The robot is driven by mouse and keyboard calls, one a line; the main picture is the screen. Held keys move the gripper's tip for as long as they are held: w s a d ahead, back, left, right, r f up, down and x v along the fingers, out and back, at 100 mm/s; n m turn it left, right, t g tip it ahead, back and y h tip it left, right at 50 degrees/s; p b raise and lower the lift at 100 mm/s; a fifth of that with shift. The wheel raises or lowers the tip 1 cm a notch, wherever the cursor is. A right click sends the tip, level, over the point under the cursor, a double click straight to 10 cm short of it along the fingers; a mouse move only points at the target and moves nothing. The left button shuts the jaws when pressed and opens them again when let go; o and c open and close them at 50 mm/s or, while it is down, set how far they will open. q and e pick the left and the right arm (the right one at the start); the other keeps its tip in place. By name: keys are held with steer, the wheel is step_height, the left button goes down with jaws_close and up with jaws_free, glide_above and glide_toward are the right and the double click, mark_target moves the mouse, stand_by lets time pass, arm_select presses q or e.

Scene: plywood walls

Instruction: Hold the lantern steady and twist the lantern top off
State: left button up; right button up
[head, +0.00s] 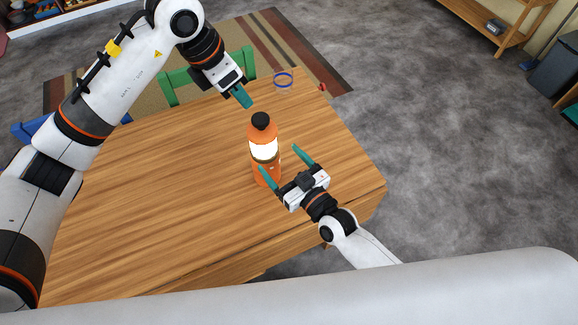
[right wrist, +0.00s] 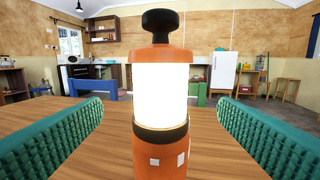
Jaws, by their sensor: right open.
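The orange lantern (head: 265,172) stands upright on the wooden table (head: 170,180), with a glowing white middle. Its orange top with a black knob (head: 261,120) is on. In the right wrist view the lantern (right wrist: 160,150) stands centred ahead between two teal fingers, with a gap on each side. My right gripper (head: 286,164) is open beside the lantern, low on its right side. My left gripper (head: 242,97) is above and behind the lantern, left of its knob and apart from it. Its fingers overlap from this angle, so its opening is unclear.
A green chair (head: 176,86) and a blue chair (head: 35,128) stand at the table. The table's left part is clear.

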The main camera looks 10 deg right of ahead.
mark_target(260, 118)
steer(key=x, duration=1)
steer(key=c, duration=1.3)
arm_select(q)
steer(key=shift+o, duration=1)
arm_select(e)
steer(key=shift+c, duration=0.5)
arm_select(q)
steer(key=o, duration=0.3)
steer(key=shift+d, duration=0.1)
steer(key=o, duration=0.6)
steer(key=shift+w+d+f+n+y, duration=0.15)
steer(key=shift+d+n+y, duration=0.35)
steer(key=shift+n, duration=0.6)
steer(key=shift+o, duration=0.7)
steer(key=n, duration=0.1)
steer(key=d+n, duration=0.1)
steer(key=n, duration=0.1)
steer(key=shift+d+f+y, duration=0.15)
steer(key=shift+f+y, duration=0.05)
steer(key=shift+y, duration=0.2)
steer(key=n, duration=0.1)
steer(key=n+y, duration=0.1)
steer(key=shift+w+d+f+n, duration=0.1)
steer(key=shift+d+f+n, duration=0.1)
steer(key=shift+d+n, duration=0.1)
steer(key=f, duration=0.4)
steer(key=w+f, duration=0.1)
steer(key=f, duration=0.7)
steer(key=shift+w+d, duration=0.35)
